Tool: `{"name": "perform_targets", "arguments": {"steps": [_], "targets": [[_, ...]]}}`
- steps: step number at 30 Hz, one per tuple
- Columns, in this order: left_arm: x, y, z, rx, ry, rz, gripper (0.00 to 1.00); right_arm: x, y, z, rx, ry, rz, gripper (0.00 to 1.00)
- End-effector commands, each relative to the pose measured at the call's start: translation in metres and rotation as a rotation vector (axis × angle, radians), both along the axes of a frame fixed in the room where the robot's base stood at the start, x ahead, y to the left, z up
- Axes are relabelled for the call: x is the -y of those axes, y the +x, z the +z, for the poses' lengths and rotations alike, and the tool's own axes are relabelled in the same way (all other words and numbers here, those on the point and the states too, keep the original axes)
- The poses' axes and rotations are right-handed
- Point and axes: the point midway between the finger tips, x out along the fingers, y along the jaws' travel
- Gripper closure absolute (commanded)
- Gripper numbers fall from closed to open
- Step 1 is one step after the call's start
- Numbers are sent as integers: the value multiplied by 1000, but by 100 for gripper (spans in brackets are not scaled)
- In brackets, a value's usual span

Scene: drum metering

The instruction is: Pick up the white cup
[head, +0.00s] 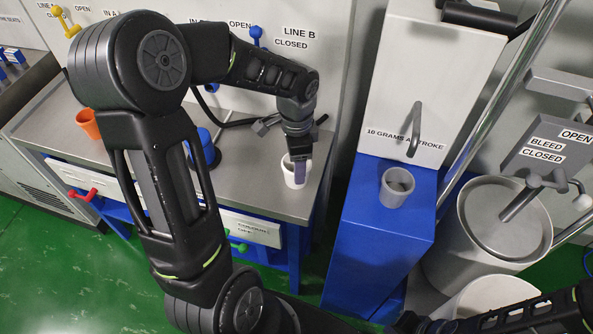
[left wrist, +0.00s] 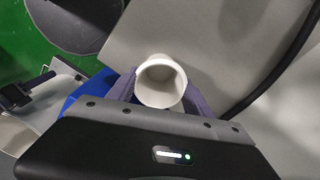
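The white cup (head: 289,174) stands upright on the grey bench top near its right end, partly hidden by my left gripper. In the left wrist view I look into the open mouth of the white cup (left wrist: 160,80); it looks empty. My left gripper (head: 298,172) points down at the cup. In the left wrist view its fingers (left wrist: 160,92) lie on either side of the cup, close against its wall. I cannot tell whether they press on it. My right forearm shows at the lower right, but its gripper is out of view.
An orange cup (head: 88,124) stands at the bench's left, and a blue object (head: 207,148) lies behind my arm. A grey cup (head: 397,187) stands on the blue stand (head: 379,240) under the white dispenser (head: 430,80). A grey drum (head: 505,220) is at the right. A dark hose (left wrist: 285,65) lies near the cup.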

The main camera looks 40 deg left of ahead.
Motion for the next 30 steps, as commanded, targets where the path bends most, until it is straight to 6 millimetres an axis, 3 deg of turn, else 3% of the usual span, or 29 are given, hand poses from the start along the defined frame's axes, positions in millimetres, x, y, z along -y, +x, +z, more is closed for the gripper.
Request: {"name": "perform_targets", "arguments": {"steps": [14, 23, 30], "targets": [[0, 0, 0, 0, 0, 0, 82, 0, 0, 0, 0, 0, 0, 100], [0, 1, 4, 1, 0, 0, 82, 0, 0, 0, 0, 0, 0, 100], [-1, 1, 37, 6, 2, 1, 82, 0, 0, -3, 1, 1, 1, 100]]}}
